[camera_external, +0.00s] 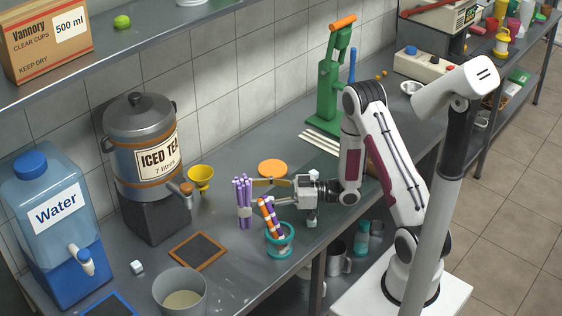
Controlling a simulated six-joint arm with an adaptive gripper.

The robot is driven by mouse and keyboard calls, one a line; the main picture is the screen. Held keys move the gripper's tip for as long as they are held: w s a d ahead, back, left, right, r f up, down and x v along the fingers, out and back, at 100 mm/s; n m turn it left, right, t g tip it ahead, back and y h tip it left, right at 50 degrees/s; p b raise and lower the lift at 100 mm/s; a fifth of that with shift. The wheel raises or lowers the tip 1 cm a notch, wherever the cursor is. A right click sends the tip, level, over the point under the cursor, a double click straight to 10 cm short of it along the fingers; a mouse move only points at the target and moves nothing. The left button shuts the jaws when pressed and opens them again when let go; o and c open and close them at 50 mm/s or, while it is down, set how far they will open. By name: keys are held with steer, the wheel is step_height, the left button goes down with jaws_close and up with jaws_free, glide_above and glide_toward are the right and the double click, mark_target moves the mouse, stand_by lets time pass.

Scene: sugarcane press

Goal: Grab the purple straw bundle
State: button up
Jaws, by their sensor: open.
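The purple straw bundle (242,196) stands upright on the grey counter, with a pale band around its lower middle. My gripper (260,191) is low over the counter, pointing left with its fingers spread. The fingertips are just right of the bundle, close to it. Whether they touch it or reach around it cannot be told from this view. A teal cup (280,243) holding orange and purple straws (269,217) stands in front of the gripper and partly hides the nearer finger.
An iced tea dispenser (145,150), a yellow funnel (201,178) and a water dispenser (50,225) stand left. A framed board (198,251) and a metal pot (180,294) are in front. An orange disc (272,169) lies behind the gripper; a green press (330,88) stands further back.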

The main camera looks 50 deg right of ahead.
mark_target(243, 192)
steer(key=shift+x, duration=2.5)
steer(key=shift+r, duration=0.15)
steer(key=c, duration=1.4)
